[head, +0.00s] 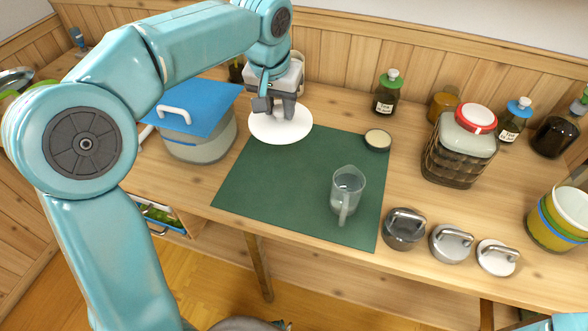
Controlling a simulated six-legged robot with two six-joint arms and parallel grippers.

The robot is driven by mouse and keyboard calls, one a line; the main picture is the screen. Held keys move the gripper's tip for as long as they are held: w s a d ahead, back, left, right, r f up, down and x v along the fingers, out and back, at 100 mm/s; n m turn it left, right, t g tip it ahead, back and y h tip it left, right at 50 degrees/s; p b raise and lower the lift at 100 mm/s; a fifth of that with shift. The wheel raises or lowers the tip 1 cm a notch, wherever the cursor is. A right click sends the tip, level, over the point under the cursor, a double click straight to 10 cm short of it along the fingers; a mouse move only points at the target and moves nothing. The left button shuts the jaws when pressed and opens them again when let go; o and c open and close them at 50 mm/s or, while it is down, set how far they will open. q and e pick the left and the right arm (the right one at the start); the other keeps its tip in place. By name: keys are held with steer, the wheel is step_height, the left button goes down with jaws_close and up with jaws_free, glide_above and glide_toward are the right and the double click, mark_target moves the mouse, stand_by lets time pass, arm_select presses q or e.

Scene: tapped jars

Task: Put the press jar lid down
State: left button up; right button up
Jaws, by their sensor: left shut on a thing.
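The press jar lid (262,128) looks like a white round disc and is at the back left corner of the green mat (290,190). My left gripper (280,108) comes down over it from above and is shut on its middle; the fingers hide the grip part. The disc is level and at or just above the table; I cannot tell whether it touches. My right gripper is not in view; only a bit of my right arm shows at the bottom right corner.
A grey pot (200,148) with a blue cover stands left of the lid. A clear jug (347,190) and a small round dish (378,139) are on the mat. Several metal-handled lids (404,228) line the front edge. A red-lidded jar (458,150) stands right. The mat's middle is clear.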

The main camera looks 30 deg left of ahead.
arm_select(q)
step_height(320, 180, down, 18)
steer(key=shift+r+b, duration=0.25)
steer(key=shift+b, duration=0.85)
steer(key=shift+f, duration=0.35)
steer(key=shift+r, duration=0.1)
steer(key=shift+f, duration=0.2)
steer(key=o, duration=1)
